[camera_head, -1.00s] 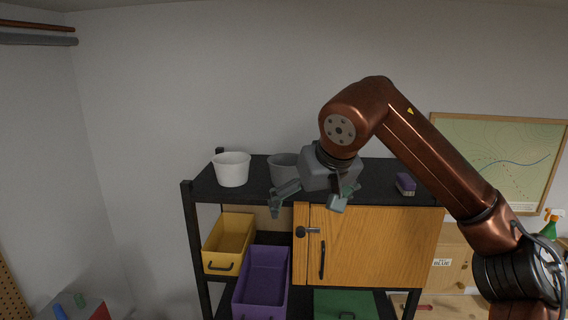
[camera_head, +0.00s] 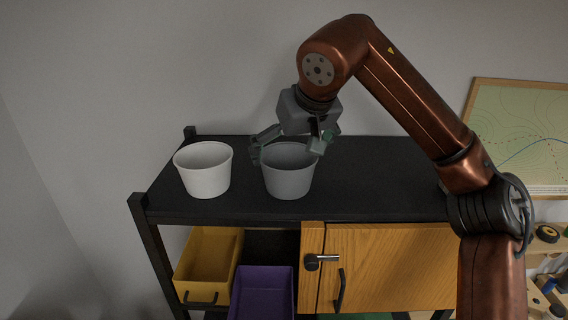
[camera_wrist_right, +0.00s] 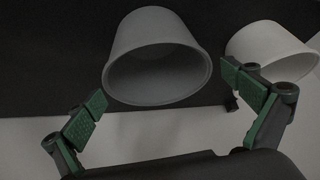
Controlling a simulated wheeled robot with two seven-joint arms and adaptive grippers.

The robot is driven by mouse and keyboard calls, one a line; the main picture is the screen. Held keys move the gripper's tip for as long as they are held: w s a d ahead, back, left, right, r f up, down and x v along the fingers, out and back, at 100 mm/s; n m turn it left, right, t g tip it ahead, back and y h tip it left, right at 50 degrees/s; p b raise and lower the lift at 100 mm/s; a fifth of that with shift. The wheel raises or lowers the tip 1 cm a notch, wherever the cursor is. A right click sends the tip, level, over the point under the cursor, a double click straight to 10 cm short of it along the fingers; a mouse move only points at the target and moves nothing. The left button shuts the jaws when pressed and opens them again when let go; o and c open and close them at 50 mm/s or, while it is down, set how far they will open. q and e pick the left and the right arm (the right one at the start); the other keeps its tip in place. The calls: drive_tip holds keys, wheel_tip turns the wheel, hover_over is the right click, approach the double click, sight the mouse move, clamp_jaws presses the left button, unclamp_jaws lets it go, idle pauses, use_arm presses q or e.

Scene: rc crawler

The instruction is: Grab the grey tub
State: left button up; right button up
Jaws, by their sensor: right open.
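The grey tub (camera_head: 288,178) stands upright on the black top shelf, right of a white tub (camera_head: 205,172). My right gripper (camera_head: 288,152) is open at the grey tub's rim, with one finger near its left side and the other near its right. In the right wrist view the grey tub (camera_wrist_right: 155,52) shows its open mouth ahead of the two spread green-padded fingers (camera_wrist_right: 170,110). The fingers look apart from its wall there. My left gripper is not in view.
The white tub also shows in the right wrist view (camera_wrist_right: 270,50), close to one finger. The black shelf top (camera_head: 390,180) is clear to the right. Below are a yellow bin (camera_head: 207,262), a purple bin (camera_head: 262,290) and a wooden cabinet door (camera_head: 390,262).

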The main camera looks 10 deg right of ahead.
sight(283, 167)
drive_tip(key=shift+w+f, duration=0.6)
drive_tip(key=shift+w, duration=0.1)
drive_tip(key=shift+a+f+p, duration=0.1)
drive_tip(key=shift+f+p, duration=0.15)
drive_tip(key=shift+p, duration=0.05)
drive_tip(key=shift+w+f, duration=0.15)
drive_tip(key=shift+f, duration=0.15)
drive_tip(key=p+x, duration=0.2)
drive_tip(key=x, duration=0.2)
drive_tip(key=shift+w+f, duration=0.2)
drive_tip(key=shift+w, duration=0.2)
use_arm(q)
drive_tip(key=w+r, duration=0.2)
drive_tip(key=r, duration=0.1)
use_arm(e)
drive_tip(key=shift+f, duration=0.1)
drive_tip(key=shift+s, duration=0.1)
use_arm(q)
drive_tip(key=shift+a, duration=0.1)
use_arm(e)
drive_tip(key=shift+c, duration=0.6)
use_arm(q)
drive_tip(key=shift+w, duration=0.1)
use_arm(e)
drive_tip(key=c, duration=0.9)
